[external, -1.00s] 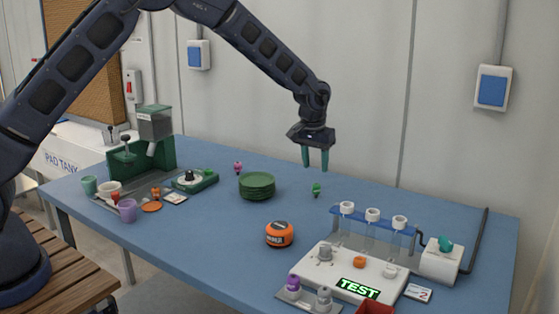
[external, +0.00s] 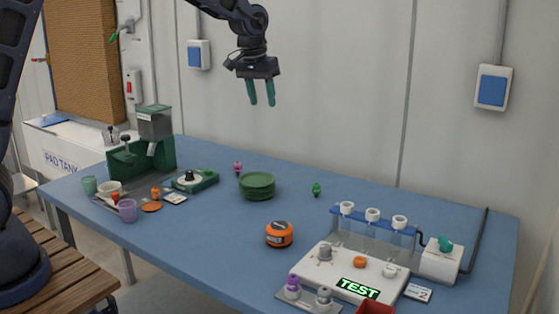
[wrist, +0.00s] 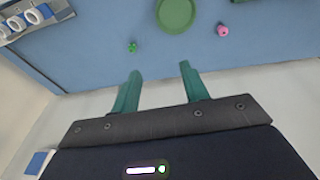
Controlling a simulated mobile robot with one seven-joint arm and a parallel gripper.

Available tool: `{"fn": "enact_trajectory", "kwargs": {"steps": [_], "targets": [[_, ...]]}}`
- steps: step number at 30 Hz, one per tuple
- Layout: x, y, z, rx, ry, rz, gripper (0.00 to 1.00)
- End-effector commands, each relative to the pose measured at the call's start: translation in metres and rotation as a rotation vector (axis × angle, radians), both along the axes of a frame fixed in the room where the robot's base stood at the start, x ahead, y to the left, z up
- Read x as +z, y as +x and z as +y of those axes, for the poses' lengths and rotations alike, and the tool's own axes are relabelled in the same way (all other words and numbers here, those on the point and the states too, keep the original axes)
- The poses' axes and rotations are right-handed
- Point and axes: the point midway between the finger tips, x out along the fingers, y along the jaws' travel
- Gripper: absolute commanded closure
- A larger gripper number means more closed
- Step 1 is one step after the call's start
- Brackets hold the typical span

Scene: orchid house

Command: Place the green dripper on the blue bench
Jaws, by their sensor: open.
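A small green dripper (external: 316,189) stands on the blue bench (external: 215,231), right of a stack of green saucers. It also shows in the wrist view (wrist: 132,46), above the fingertips and apart from them. My gripper (external: 262,104) is open and empty, high above the back of the bench. Its two teal fingers also show in the wrist view (wrist: 160,70).
The green saucers (external: 257,186) and a pink dripper (external: 238,168) stand near the back. An orange round device (external: 279,234) sits mid-bench. A white test station (external: 345,270) and a tube rack (external: 372,231) fill the right. A green machine (external: 140,160) stands at left.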

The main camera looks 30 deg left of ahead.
Motion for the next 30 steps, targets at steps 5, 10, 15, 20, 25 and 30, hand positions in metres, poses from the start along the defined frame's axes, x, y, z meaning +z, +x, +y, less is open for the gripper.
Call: {"fn": "enact_trajectory", "kwargs": {"steps": [5,10,15,20,25,30], "targets": [[0.043,-0.043,0.043,0.004,-0.012,-0.023,0.55],[0.073,-0.087,0.078,0.002,-0.019,-0.044,0.55],[0.096,-0.136,0.11,0.002,-0.021,-0.066,0.55],[0.112,-0.183,0.137,0.0,-0.021,-0.089,0.55],[0.122,-0.234,0.161,-0.002,-0.016,-0.113,0.55],[0.123,-0.286,0.181,-0.003,-0.006,-0.137,0.55]]}}
